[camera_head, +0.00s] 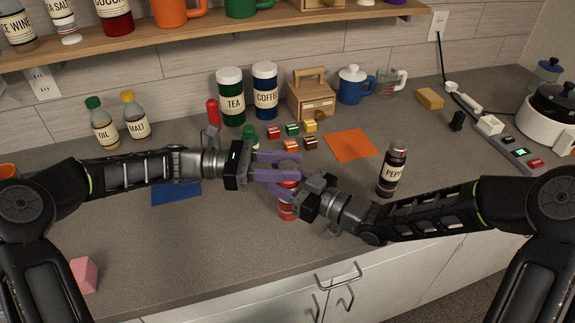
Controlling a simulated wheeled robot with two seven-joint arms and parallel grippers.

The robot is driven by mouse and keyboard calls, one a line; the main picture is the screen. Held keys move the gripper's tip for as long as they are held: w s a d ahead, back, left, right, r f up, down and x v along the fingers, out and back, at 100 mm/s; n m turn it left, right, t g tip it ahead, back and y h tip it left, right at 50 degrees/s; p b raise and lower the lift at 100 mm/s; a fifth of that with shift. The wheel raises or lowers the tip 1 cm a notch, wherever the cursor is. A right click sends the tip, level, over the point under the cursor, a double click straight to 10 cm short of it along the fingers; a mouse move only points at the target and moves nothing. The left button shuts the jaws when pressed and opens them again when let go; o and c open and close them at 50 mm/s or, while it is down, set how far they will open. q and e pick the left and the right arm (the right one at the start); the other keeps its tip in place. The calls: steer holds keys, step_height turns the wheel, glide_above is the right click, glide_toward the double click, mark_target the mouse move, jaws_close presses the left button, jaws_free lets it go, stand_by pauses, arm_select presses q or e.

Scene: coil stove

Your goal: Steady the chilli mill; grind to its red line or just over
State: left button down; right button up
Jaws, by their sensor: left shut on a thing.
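A red mill (287,212), which I take for the chilli mill, stands on the counter near its front edge. It is mostly hidden by my grippers, so its label, red line and fill level cannot be seen. My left gripper (290,174) reaches in from the left with purple fingers and is shut on the mill. My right gripper (291,190) comes in from the right, close against the left one at the mill. Its fingers are largely hidden, and I cannot tell whether they are closed on the mill.
A dark pepper mill (392,170) stands to the right. An orange cloth (351,145), several small coloured cubes, and the tea (231,98) and coffee (265,92) canisters lie behind. A blue cloth (176,193) lies under my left arm. A pink block (84,275) is front left.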

arm_select(q)
steer(key=shift+m+g, duration=0.6)
steer(key=shift+g, duration=0.5)
steer(key=c, duration=1.2)
jaws_free()
steer(key=shift+a, duration=0.1)
steer(key=shift+w+a, duration=0.35)
steer(key=shift+a, duration=1.6)
steer(key=shift+w+a, duration=0.4)
steer(key=shift+a, duration=1.6)
steer(key=shift+w+a, duration=0.35)
steer(key=shift+a, duration=1.6)
